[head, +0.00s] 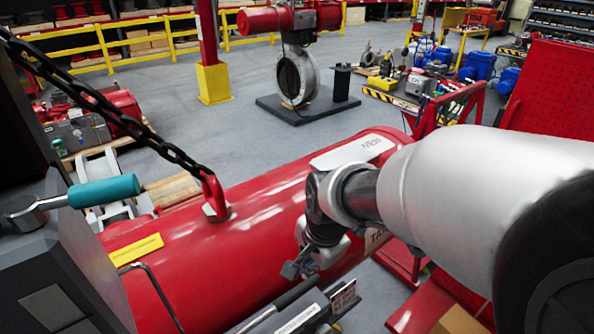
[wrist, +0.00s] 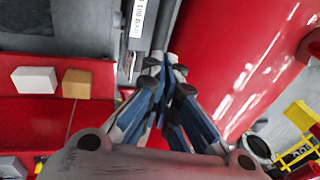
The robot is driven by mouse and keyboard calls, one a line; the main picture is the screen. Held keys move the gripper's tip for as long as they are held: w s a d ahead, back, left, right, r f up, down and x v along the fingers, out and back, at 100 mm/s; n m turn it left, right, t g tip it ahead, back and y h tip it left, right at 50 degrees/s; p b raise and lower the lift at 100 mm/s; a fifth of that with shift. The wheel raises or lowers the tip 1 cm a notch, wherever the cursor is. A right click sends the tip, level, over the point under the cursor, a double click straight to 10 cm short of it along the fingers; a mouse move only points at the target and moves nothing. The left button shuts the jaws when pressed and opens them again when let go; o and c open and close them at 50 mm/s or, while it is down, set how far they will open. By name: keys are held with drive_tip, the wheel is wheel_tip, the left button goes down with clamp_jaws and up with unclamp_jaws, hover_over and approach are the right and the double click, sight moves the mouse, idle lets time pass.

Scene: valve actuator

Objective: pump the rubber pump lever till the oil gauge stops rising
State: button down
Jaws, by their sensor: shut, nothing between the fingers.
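My gripper (head: 294,268) is shut and empty, in front of the big red actuator cylinder (head: 262,208). In the wrist view its fingertips (wrist: 168,66) meet beside a grey block (wrist: 105,45) with a white printed label. A black rod (head: 297,292) lies just below the gripper in the head view; whether the fingers touch it I cannot tell. A lever with a teal grip (head: 104,190) sticks out at the left, well apart from my gripper. I cannot tell which of these is the rubber pump lever. No oil gauge face can be made out.
A dark chain (head: 110,110) runs down to a red lifting eye (head: 214,195) on the cylinder. A grey housing (head: 50,270) fills the lower left. Behind are a valve on a black plate (head: 310,107), a yellow-based post (head: 213,82) and open grey floor.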

sight(307, 287)
drive_tip(key=b+x, duration=0.2)
drive_tip(key=x, duration=0.8)
drive_tip(key=shift+w+f, duration=0.1)
drive_tip(key=shift+f, duration=0.3)
wheel_tip(307, 287, down, 3)
drive_tip(key=shift+w+d+f+b, duration=0.1)
drive_tip(key=shift+d+b, duration=0.1)
drive_tip(key=shift+b, duration=0.9)
drive_tip(key=shift+r, duration=0.2)
